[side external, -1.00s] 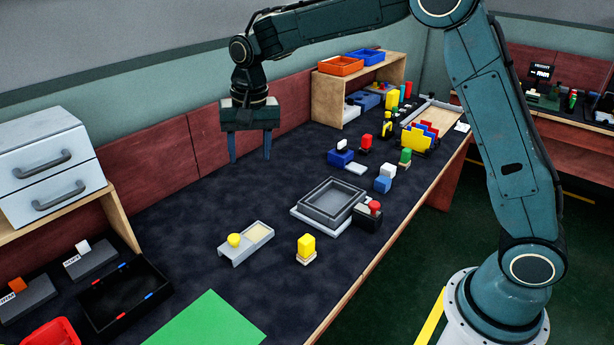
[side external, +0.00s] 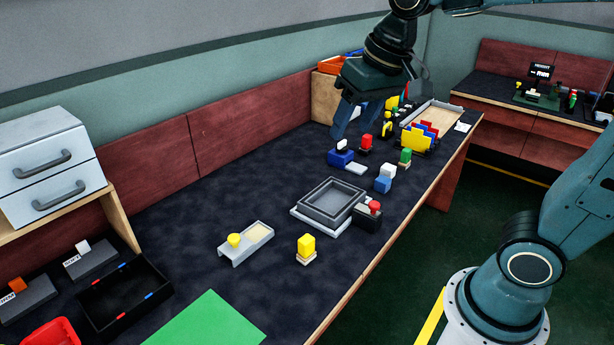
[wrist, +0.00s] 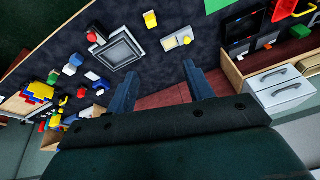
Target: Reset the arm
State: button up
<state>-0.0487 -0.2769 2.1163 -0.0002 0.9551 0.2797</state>
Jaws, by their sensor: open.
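My gripper (side external: 347,120) is raised above the back right part of the dark table in the side external view, near the wooden shelf. In the wrist view my gripper (wrist: 160,88) shows two blue fingers spread wide, with nothing between them. It is open and empty. My wrist and arm hide part of the shelf and some small objects behind it in the side external view.
The dark table (side external: 215,190) holds a grey square tray (side external: 330,203), a yellow-knobbed slider block (side external: 246,242), a yellow block (side external: 306,246) and several coloured blocks. White drawers (side external: 45,165) stand at left. The table's back middle is clear.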

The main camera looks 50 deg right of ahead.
jog(key=s+d+f+n+t, duration=0.1)
jog(key=s+f+n, duration=0.1)
jog(key=s, duration=1)
jog(key=shift+s+d+f+n+t, duration=0.25)
jog(key=shift+s+f+n+t, duration=0.1)
jog(key=shift+f, duration=0.3)
